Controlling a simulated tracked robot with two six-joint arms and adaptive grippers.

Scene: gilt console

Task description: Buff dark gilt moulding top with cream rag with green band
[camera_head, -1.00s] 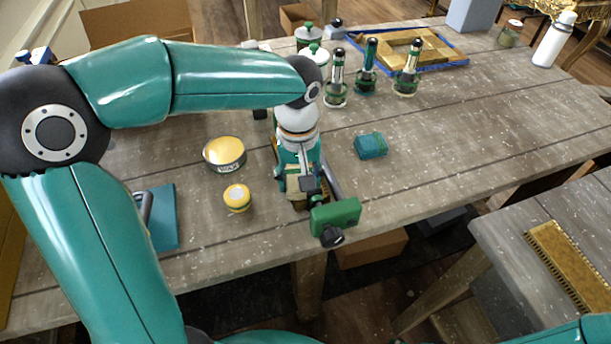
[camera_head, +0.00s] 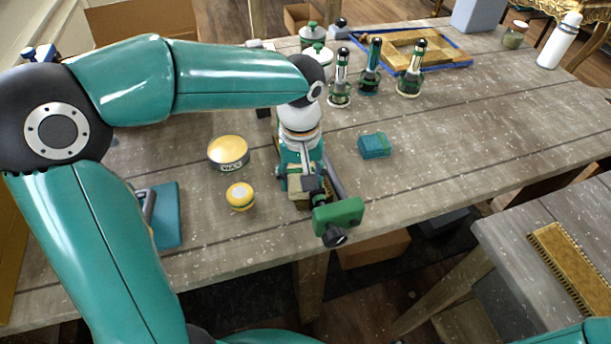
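My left gripper (camera_head: 304,186) points down over the table's near edge, beside a green clamp (camera_head: 338,214) with a black knob. A small pale, cream-coloured piece shows under its fingers; I cannot tell whether this is the rag, and no green band can be made out. Some gilt or brown material shows beside the gripper, mostly hidden by it, so the dark moulding top is not clear. Whether the fingers are open or shut is hidden. A gilt moulding with a beaded edge (camera_head: 568,264) lies on the side table at right. My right gripper is out of view.
A yellow-topped tin (camera_head: 228,152) and a smaller yellow jar (camera_head: 240,196) stand left of the gripper. A teal block (camera_head: 374,145) lies to its right. The table's right half is largely clear.

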